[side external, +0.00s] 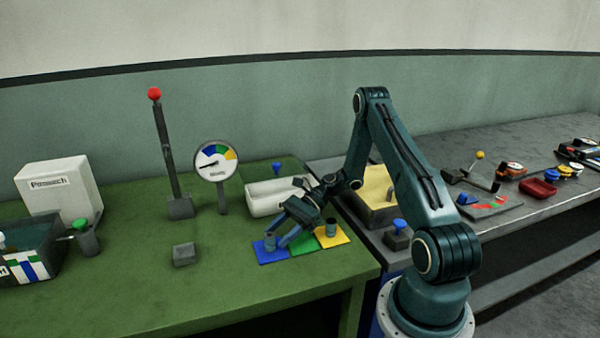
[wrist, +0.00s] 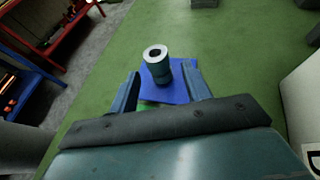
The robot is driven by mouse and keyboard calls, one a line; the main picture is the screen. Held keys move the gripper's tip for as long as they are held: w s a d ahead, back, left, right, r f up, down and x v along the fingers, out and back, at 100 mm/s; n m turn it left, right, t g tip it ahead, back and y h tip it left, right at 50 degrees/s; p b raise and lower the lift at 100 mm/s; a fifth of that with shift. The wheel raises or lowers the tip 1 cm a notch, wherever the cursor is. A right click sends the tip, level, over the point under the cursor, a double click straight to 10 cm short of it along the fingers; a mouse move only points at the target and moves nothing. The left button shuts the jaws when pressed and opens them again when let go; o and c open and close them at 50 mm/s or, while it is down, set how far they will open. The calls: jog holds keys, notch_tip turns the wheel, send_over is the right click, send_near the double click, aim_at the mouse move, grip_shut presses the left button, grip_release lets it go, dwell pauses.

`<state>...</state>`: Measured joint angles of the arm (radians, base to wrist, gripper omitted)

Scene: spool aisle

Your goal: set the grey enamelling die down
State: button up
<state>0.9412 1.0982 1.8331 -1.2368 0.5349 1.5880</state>
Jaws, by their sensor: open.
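A grey-blue cylindrical die (wrist: 158,71) with a pale ring and dark hole on top stands upright on the blue patch (wrist: 178,96) of a mat. It is the likely grey enamelling die; it also shows in the side view (side external: 270,241). My gripper (side external: 279,237) is low over the blue patch (side external: 272,256). Its jaws are open, one finger on each side of the die in the wrist view (wrist: 160,78); I cannot tell whether they touch it.
A grey block (side external: 186,255) lies left of the mat. Behind stand a red-topped lever (side external: 166,150), a round gauge (side external: 216,162) and a white tray (side external: 268,202). A yellow-topped box (side external: 378,187) is to the right. The green table (side external: 230,290) is clear in front.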

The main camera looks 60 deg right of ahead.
aim_at(274, 236)
jog(key=shift+v, duration=1.7)
jog(key=shift+r, duration=0.1)
jog(key=shift+w+a+r+n+g, duration=0.2)
jog(key=shift+a+r+n+g, duration=0.05)
jog(key=shift+r+n+g, duration=0.15)
jog(key=a+r+n+h, duration=0.1)
jog(key=a+r+n, duration=0.1)
jog(key=a+r+n+g+h, duration=0.1)
jog(key=r+n, duration=0.1)
jog(key=r, duration=0.1)
jog(key=w+a+r+n+g+h, duration=0.1)
jog(key=a+r+n, duration=0.1)
jog(key=r, duration=0.1)
jog(key=shift+a+r+h, duration=0.2)
jog(key=shift+a+h, duration=0.1)
jog(key=s+a+r+n+g+h, duration=0.1)
jog(key=s+a+r+n+h, duration=0.3)
jog(key=a+r+n, duration=0.4)
jog(key=s+a+r+n+t+h, duration=0.1)
jog(key=s+r+n+h, duration=0.1)
jog(key=s+r+n, duration=0.2)
jog(key=s+a+r+n+t+h, duration=0.2)
jog(key=s+r, duration=0.3)
jog(key=s, duration=0.5)
jog(key=shift+s+r+n+h, duration=0.15)
jog(key=shift+s+n+h, duration=0.2)
jog(key=shift+n, duration=0.55)
jog(key=shift+o, duration=0.4)
jog(key=shift+s+n, duration=0.3)
jog(key=shift+s, duration=0.3)
